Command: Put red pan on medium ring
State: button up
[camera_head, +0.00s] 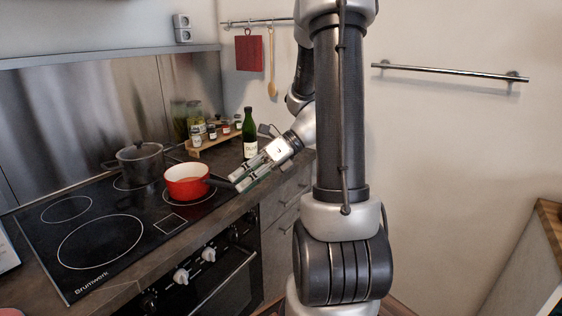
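The red pan (187,184) sits upright at the right front of the black cooktop (150,225), over a ring whose edge (192,203) shows around its base. Its dark handle (218,179) points right, towards my gripper (236,183). The fingertips are at the handle's end; whether they touch or grip it is too small to tell. Free rings are a large one at the front left (100,241) and a smaller one at the back left (66,208). A ring under the grey pot is partly hidden.
A lidded grey pot (140,163) stands at the back, close to the red pan. A dark green bottle (250,134) and a rack of spice jars (213,137) stand behind my gripper. The left half of the cooktop is clear.

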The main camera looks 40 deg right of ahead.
jog(key=s+a+r+n+g+h, duration=0.3)
jog(key=s+n+h, duration=0.45)
jog(key=n, duration=0.75)
jog(key=s+d+r+n+t+h, duration=0.3)
jog(key=s+d+r+n+t, duration=0.1)
jog(key=n, duration=1)
notch_tip(320, 180, up, 3)
jog(key=shift+s+d+f+n+h, duration=0.1)
jog(key=shift+s+d+n+h, duration=0.3)
jog(key=shift+s+d, duration=0.55)
jog(key=shift+w+d, duration=0.1)
jog(key=shift+w, duration=0.05)
